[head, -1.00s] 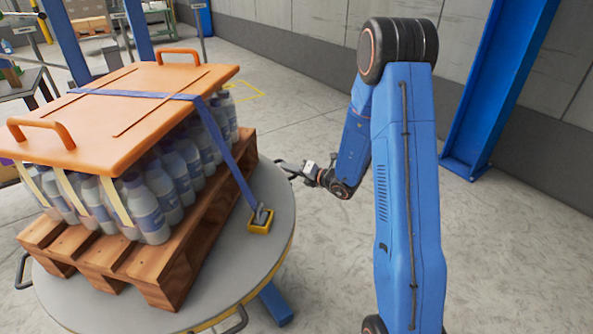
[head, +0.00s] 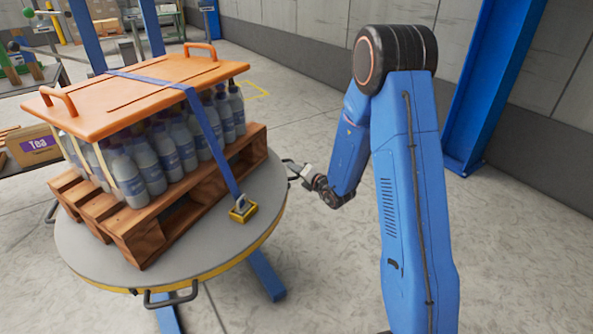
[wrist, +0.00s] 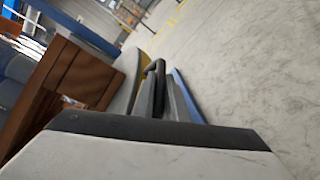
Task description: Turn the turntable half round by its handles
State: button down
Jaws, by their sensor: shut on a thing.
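The round grey turntable (head: 262,187) fills the left of the head view and carries a wooden pallet (head: 150,245) of several bottles under an orange lid (head: 150,92). My gripper (head: 296,170) is at its right rim, shut on a dark rim handle (head: 288,162). In the wrist view the fingers (wrist: 162,92) close around the handle (wrist: 154,70), beside the yellow-edged rim. A second handle (head: 170,296) shows at the front rim, and a third (head: 51,212) shows partly at the left.
A blue strap (head: 215,145) crosses the load down to a yellow ratchet (head: 243,208). Blue legs (head: 265,275) stick out beneath. A Tea box (head: 35,144) lies at left, and a blue column (head: 490,90) stands at right. Floor in front is clear.

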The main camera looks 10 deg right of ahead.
jog(key=c, duration=1.8)
grip_release()
jog(key=shift+o, duration=0.2)
jog(key=v, duration=0.7)
jog(key=shift+s+d, duration=0.15)
jog(key=shift+s, duration=0.05)
